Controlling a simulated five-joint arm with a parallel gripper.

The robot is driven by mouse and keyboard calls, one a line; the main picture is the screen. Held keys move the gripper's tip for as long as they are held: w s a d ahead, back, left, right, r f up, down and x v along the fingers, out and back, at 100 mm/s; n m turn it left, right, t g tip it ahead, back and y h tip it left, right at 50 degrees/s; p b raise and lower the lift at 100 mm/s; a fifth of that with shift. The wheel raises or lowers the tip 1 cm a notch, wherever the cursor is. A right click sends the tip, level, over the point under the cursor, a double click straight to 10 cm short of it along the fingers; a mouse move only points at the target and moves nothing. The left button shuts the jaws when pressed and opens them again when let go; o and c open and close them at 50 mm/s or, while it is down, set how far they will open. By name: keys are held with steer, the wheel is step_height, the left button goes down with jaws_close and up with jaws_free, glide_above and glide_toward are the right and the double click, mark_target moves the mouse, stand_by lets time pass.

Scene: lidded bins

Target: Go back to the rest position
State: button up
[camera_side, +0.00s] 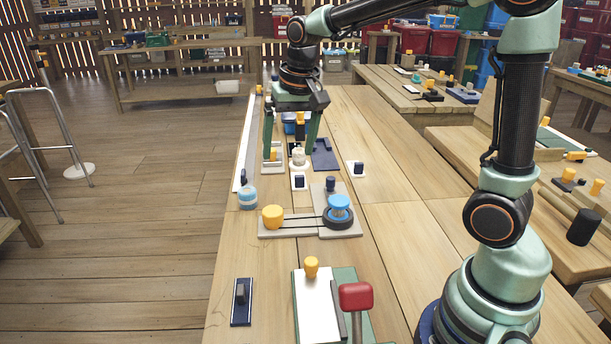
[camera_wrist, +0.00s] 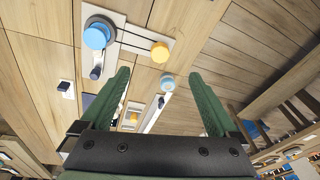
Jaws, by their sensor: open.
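My gripper (camera_side: 289,148) hangs over the far part of the wooden table (camera_side: 400,240), its two green fingers pointing down and spread apart. It is also seen from above in the wrist view (camera_wrist: 160,76), where the space between the fingers holds nothing gripped. In the side view a white round knob (camera_side: 299,156) and a yellow-topped piece (camera_side: 273,155) show around the fingertips. I cannot tell how high the fingertips are above them. The arm reaches out from its base at the lower right.
A blue knob (camera_side: 339,205) and a yellow knob (camera_side: 273,217) stand on a grey plate. A light-blue round knob (camera_side: 248,198) sits by the left edge. Nearer stand a red-topped lever (camera_side: 356,296) and a dark-blue switch plate (camera_side: 241,302). Bare tabletop lies right of the fixtures.

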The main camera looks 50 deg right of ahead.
steer(key=s+a+r+n+t, duration=0.1)
steer(key=s+n+t, duration=0.2)
steer(key=s, duration=1)
steer(key=shift+a+r+n, duration=0.15)
steer(key=shift+a+n, duration=0.15)
steer(key=shift+n, duration=1.2)
steer(key=shift+w+r, duration=0.1)
steer(key=shift+w, duration=0.05)
